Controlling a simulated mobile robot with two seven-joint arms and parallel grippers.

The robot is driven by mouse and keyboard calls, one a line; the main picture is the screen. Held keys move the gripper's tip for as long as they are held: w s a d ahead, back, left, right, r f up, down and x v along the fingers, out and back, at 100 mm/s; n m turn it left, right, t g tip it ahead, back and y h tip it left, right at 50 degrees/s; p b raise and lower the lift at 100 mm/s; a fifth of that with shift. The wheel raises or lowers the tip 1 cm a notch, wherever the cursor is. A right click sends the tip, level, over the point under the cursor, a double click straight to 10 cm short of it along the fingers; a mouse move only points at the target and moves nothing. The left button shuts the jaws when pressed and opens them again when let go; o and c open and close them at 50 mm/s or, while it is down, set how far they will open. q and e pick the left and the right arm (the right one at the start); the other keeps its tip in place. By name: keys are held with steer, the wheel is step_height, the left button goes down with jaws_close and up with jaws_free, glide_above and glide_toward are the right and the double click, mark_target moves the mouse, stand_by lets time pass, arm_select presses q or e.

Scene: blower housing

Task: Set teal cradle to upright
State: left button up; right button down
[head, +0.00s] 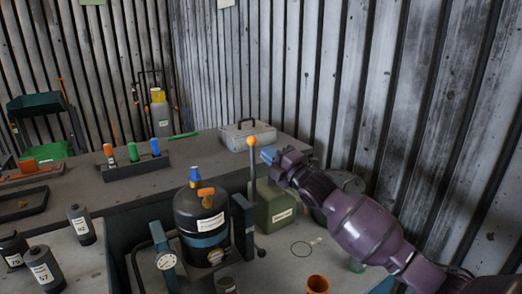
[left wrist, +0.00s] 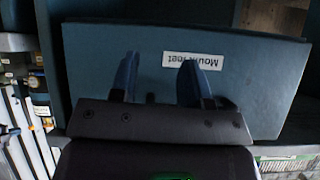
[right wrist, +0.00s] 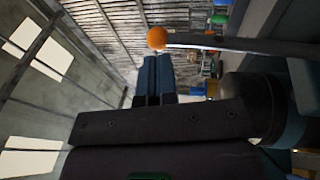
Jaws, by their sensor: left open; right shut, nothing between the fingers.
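The teal cradle (head: 242,226) has posts on either side of a black tank (head: 200,222) with a teal band. The tank stands roughly upright in the head view. A thin lever with an orange ball knob (head: 252,142) rises beside the right post. My right gripper (head: 268,156) is shut and empty, just right of the knob. In the right wrist view its blue fingertips (right wrist: 154,62) are close to the orange knob (right wrist: 157,38); I cannot tell whether they touch. My left gripper (left wrist: 158,72) is open and empty, in front of a teal panel (left wrist: 240,75) labelled "Mount feet".
A green box (head: 275,207) and a grey case (head: 248,135) stand behind the lever. Dark bottles (head: 81,225) stand at left. An orange cup (head: 317,284) is at front right. A ribbed metal wall closes the back.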

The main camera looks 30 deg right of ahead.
arm_select(q)
steer(key=shift+w+f, duration=0.1)
arm_select(e)
steer(key=x, duration=0.3)
steer(key=shift+w, duration=0.1)
arm_select(q)
steer(key=shift+d, duration=0.1)
